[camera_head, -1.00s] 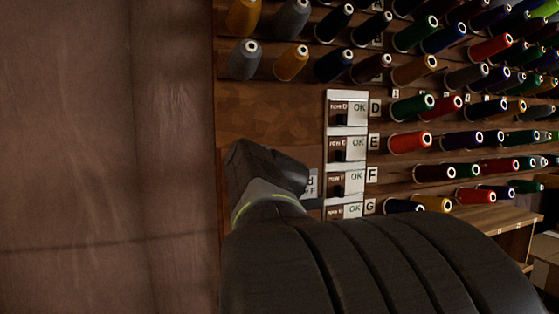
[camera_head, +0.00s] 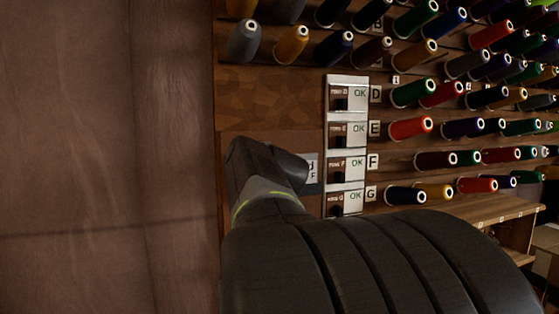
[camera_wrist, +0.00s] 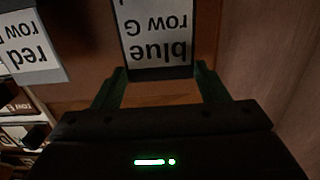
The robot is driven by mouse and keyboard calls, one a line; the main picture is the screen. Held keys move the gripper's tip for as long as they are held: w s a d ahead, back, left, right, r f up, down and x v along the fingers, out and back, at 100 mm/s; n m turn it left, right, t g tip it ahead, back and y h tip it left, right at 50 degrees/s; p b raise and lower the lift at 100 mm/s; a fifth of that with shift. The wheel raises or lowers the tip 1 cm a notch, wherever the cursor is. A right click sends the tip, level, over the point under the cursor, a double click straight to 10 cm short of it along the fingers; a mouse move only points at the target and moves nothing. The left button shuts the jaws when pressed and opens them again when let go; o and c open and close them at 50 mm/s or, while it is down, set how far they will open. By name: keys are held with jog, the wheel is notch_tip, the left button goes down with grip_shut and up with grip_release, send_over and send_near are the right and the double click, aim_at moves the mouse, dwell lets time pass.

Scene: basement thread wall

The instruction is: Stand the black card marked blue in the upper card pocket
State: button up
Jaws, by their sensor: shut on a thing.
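The card marked blue (camera_wrist: 158,35) shows in the wrist view with a white label reading "blue row G", upside down, and a dark edge. My gripper (camera_wrist: 157,85) is shut on it, with one green-tinted finger at each side. In the head view my arm hides the gripper tips and this card. A card marked red (camera_wrist: 30,48) is to the left in the wrist view; part of its label (camera_head: 312,168) shows past my wrist in the head view. I cannot make out the upper card pocket in either view.
A column of white panels marked OK (camera_head: 347,130) stands on the wooden thread wall, right of my wrist. Rows of thread cones (camera_head: 410,127) stick out above and to the right. A wooden shelf (camera_head: 480,218) is at lower right. A plain brown surface (camera_head: 100,130) fills the left.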

jog(key=shift+f+b, duration=0.35)
dwell(0.4)
jog(key=o, duration=0.8)
